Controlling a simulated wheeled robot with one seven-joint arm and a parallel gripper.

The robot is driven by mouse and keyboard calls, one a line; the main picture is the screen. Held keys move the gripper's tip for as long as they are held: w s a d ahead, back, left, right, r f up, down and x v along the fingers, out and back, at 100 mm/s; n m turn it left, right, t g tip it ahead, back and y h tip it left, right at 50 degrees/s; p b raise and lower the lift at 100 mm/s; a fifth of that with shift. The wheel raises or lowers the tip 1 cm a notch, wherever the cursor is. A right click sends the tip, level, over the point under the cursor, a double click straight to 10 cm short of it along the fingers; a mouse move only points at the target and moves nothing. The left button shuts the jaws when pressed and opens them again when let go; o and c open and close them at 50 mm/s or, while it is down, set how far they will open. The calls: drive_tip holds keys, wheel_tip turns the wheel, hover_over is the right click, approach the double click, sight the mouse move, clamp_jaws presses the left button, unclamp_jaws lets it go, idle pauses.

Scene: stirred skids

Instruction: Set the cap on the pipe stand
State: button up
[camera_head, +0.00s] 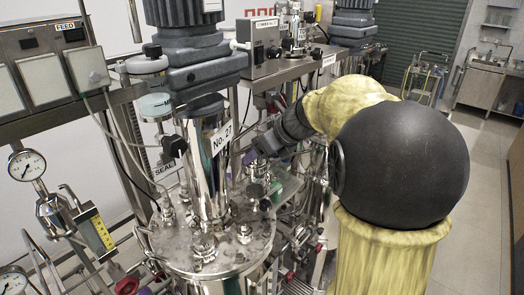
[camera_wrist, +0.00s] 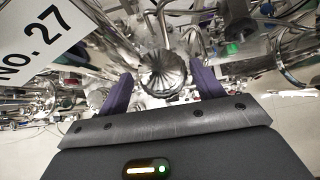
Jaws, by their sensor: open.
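A round, ribbed, shiny metal cap (camera_wrist: 163,74) shows in the middle of the wrist view. My gripper (camera_wrist: 165,80) is open, with one purple finger on each side of the cap and a visible gap to both. In the head view, my gripper (camera_head: 257,152) reaches in over the steel vessel's fittings, just right of the No. 27 column. A small shiny metal piece (camera_head: 258,170) shows below the fingers; it is too small to identify surely. The wrist view does not show clearly what is under the cap, so I cannot tell the pipe stand apart from the other pipes.
The steel vessel lid (camera_head: 205,258) carries several upright fittings. The No. 27 column (camera_head: 205,160) stands close left of my gripper. Gauges (camera_head: 27,165) and a control panel (camera_head: 40,85) are at the left. Clear floor (camera_head: 485,185) lies at the right.

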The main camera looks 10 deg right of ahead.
drive_tip(key=c, duration=1)
drive_tip(key=shift+r, duration=0.1)
drive_tip(key=shift+r+p, duration=0.6)
drive_tip(key=shift+p, duration=0.25)
drive_tip(key=shift+r+p, duration=1.45)
drive_tip(key=shift+p, duration=0.2)
